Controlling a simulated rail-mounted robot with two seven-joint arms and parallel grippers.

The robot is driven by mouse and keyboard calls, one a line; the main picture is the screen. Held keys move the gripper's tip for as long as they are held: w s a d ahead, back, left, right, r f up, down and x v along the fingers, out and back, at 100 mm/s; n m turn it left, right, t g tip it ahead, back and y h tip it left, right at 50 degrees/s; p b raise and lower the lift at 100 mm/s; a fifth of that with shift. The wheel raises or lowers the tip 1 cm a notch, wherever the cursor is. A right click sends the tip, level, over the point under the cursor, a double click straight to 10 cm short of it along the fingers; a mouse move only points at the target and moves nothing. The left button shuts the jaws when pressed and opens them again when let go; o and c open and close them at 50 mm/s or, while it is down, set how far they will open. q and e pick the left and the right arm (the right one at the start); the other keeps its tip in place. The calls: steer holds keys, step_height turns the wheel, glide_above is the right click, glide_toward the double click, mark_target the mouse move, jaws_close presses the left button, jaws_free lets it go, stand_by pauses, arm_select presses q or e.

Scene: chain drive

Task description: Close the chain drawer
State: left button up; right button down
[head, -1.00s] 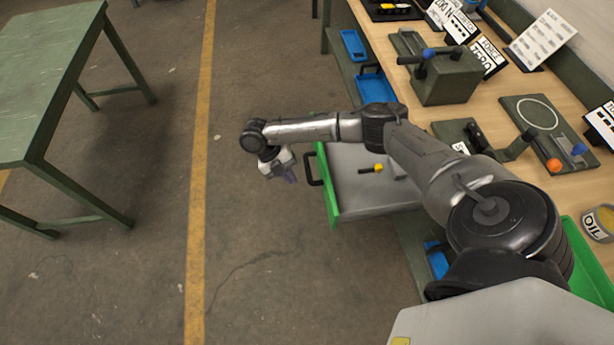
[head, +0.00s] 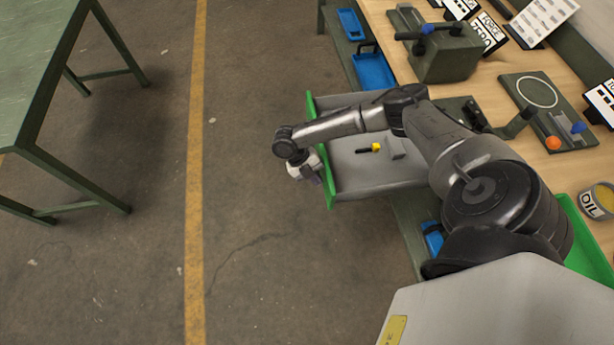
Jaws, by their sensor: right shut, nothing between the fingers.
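The chain drawer (head: 350,181) is a grey tray with a green front, pulled out from under the workbench on the right. A small tool with a black shaft and yellow end (head: 375,148) lies inside it. My right gripper (head: 314,179) is shut and empty, at the outer side of the green front; whether it touches the front I cannot tell. The arm and gripper hide the drawer handle and part of the front. My left gripper is not in view.
A green table (head: 35,60) stands at the left. The floor between is clear.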

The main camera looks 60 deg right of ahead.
steer(key=shift+s+d, duration=0.1)
steer(key=shift+s, duration=0.15)
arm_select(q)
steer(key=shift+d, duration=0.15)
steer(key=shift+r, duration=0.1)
arm_select(e)
steer(key=shift+s+d, duration=0.1)
